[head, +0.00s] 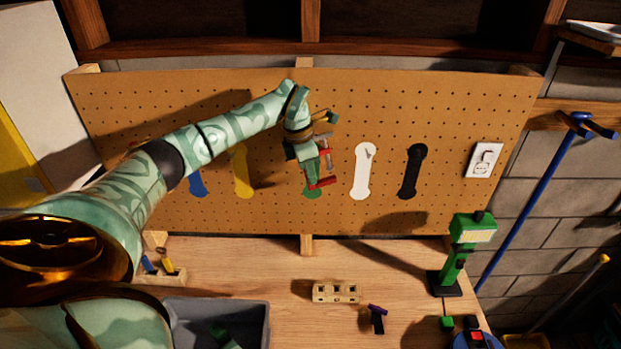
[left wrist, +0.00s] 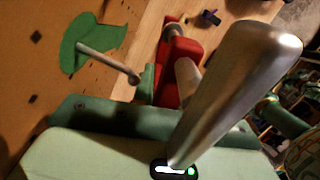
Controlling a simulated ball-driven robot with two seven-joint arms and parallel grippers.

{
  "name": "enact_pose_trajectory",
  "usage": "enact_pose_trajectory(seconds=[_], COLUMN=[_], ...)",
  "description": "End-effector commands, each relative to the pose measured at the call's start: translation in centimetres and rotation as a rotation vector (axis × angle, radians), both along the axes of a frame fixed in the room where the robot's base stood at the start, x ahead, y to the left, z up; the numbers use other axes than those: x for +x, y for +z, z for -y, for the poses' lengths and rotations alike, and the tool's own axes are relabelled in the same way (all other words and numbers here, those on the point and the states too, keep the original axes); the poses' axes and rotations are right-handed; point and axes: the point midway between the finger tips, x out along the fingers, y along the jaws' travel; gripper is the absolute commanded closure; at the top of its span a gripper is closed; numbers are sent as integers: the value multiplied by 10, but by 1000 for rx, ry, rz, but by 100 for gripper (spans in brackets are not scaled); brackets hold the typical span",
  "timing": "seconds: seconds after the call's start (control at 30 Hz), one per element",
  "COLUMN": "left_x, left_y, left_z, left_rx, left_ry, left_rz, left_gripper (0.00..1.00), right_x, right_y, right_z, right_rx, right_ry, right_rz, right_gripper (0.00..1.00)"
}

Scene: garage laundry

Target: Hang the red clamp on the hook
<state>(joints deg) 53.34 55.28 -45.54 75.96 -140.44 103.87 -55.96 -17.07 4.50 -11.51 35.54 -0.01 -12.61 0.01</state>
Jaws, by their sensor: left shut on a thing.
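My left gripper (head: 312,156) is in front of the pegboard and shut on the red clamp (head: 322,183). The clamp's red parts and a grey metal part show beside and below the gripper; the gripper hides some of it. In the left wrist view the red clamp (left wrist: 180,70) is at the top centre, with a large metal cylinder close to the camera. A metal hook (left wrist: 112,64) sticks out from a green patch (left wrist: 82,42) on the board, left of the clamp and apart from it in this picture. In the head view the green patch (head: 311,192) is partly hidden behind the clamp.
The pegboard (head: 450,120) also bears blue, yellow, white (head: 362,172) and black (head: 411,172) patches.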

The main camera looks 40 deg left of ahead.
Motion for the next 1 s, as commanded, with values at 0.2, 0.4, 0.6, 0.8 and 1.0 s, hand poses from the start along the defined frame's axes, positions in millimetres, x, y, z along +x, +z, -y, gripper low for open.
enact_pose_trajectory(seconds=[0.2,0.4,0.6,0.8,1.0], left_x=[12,24,33,37,37], left_y=[-2,-3,-6,-11,-14], left_z=[-9,-18,-27,-32,-35], left_rx=[-2,-3,1,5,8], left_ry=[0,-1,-1,0,5], left_rz=[1,4,6,6,4], left_gripper=[100,100,100,100,100], right_x=[-2,-1,-2,-2,-2], right_y=[-8,-15,-14,-11,-11], right_z=[1,2,3,3,3], right_rx=[-1,-3,-3,-4,-3], right_ry=[0,0,0,-1,0], right_rz=[-3,-2,-2,-3,-3], right_gripper=[100,100,100,100,100])
